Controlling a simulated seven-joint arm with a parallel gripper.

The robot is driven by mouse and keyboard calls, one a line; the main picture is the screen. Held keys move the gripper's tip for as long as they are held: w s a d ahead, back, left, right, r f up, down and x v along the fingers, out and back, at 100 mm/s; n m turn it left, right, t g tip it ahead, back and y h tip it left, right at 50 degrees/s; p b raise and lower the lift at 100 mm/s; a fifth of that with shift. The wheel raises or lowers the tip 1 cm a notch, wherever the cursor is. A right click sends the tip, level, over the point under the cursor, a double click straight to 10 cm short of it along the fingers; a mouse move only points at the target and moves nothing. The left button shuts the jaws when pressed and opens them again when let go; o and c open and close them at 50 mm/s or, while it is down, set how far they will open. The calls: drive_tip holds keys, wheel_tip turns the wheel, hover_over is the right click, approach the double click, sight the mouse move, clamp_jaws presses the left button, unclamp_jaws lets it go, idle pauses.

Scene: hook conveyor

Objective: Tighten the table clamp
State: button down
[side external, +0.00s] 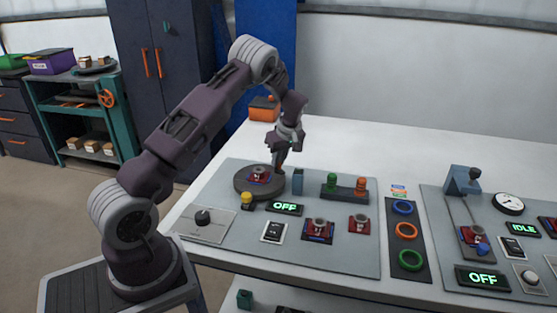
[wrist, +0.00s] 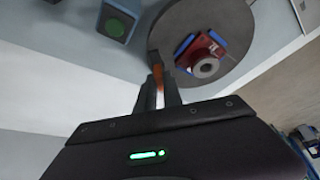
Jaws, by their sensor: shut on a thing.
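A dark round table (side external: 246,187) stands on the grey panel and carries a red part with a grey ring (side external: 260,174) in a blue-edged holder; the part also shows in the wrist view (wrist: 204,56). My gripper (side external: 279,168) points down at the rear right edge of the round table. In the wrist view its fingers (wrist: 157,72) are closed around a small orange piece (wrist: 158,79) beside the table's rim, which looks like the clamp's handle. The fingers hide most of it, so I cannot tell how far the clamp is turned.
A blue-grey post (side external: 298,181) stands close right of the round table. A stand with green and orange knobs (side external: 345,191) is farther right.

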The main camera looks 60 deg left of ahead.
drive_tip(key=m+t, duration=0.1)
drive_tip(key=m, duration=0.3)
drive_tip(key=shift+s+m+t+h, duration=0.2)
drive_tip(key=shift+m+t+h, duration=0.1)
drive_tip(key=shift+m+t, duration=0.1)
drive_tip(key=m, duration=0.2)
drive_tip(key=m+t+h, duration=0.1)
drive_tip(key=m, duration=0.1)
drive_tip(key=shift+s+a+m, duration=0.1)
drive_tip(key=shift+a+m, duration=0.05)
drive_tip(key=shift+m, duration=0.15)
drive_tip(key=m+t+h, duration=0.1)
drive_tip(key=m, duration=0.3)
drive_tip(key=shift+a+m, duration=0.1)
drive_tip(key=shift+m, duration=0.2)
drive_tip(key=shift+s+m+t+h, duration=0.15)
drive_tip(key=shift+m+h, duration=0.35)
drive_tip(key=shift+m, duration=0.5)
drive_tip(key=shift+w+m+t+h, duration=0.15)
drive_tip(key=shift+m+h, duration=0.35)
drive_tip(key=shift+m, duration=0.5)
drive_tip(key=shift+s+a+f, duration=0.1)
drive_tip(key=shift+s, duration=0.05)
drive_tip(key=c, duration=1.5)
unclamp_jaws()
